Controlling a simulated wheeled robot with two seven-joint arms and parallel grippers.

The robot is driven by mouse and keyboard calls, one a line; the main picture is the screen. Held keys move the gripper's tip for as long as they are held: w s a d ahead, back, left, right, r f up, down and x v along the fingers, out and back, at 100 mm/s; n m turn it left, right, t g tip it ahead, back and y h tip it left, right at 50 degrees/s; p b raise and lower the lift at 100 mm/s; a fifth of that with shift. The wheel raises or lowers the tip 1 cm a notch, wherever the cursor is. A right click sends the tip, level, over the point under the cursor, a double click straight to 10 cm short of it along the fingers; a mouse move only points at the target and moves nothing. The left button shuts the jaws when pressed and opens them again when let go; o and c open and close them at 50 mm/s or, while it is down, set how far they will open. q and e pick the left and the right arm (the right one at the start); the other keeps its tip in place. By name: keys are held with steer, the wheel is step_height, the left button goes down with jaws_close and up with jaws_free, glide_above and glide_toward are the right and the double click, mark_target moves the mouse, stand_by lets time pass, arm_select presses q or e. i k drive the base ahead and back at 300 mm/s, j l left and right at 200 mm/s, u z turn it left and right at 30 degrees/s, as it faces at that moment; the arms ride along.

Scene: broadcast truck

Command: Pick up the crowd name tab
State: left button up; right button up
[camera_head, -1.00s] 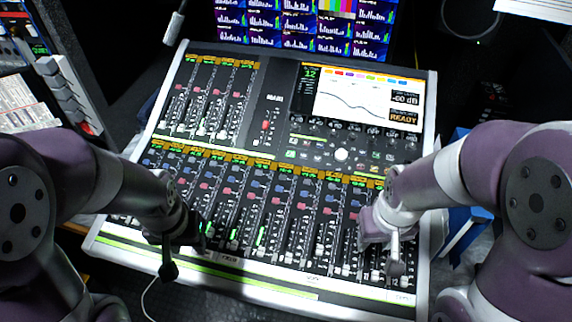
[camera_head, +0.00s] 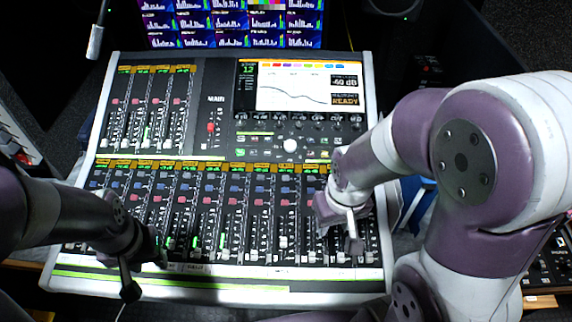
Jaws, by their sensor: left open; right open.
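Small pale name tabs (camera_head: 187,267) lie along the front strip of the mixing console (camera_head: 70,284). Their lettering is too small to read, so I cannot tell which one is the crowd tab. My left gripper (camera_head: 132,284) is dark in shadow, over the console's front left part, near the lower faders. My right gripper (camera_head: 353,236) is over the lower right faders, with a finger pointing down. Both grippers are open, and nothing shows between their fingers. The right gripper and its arm hide some faders at the right end.
Faders and knobs stand up across the console. Its screen (camera_head: 290,86) is at the back right, with a bank of monitors (camera_head: 230,22) behind. A thin microphone-like stalk (camera_head: 96,40) hangs at the upper left. A blue object (camera_head: 416,195) is beside the console's right edge.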

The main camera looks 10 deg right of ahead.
mark_target(172, 266)
steer(key=k+j+z, duration=0.3)
steer(key=z, duration=0.2)
steer(key=k+j+z, duration=0.3)
steer(key=z, duration=0.15)
steer(key=k+j, duration=0.05)
steer(key=j, duration=0.05)
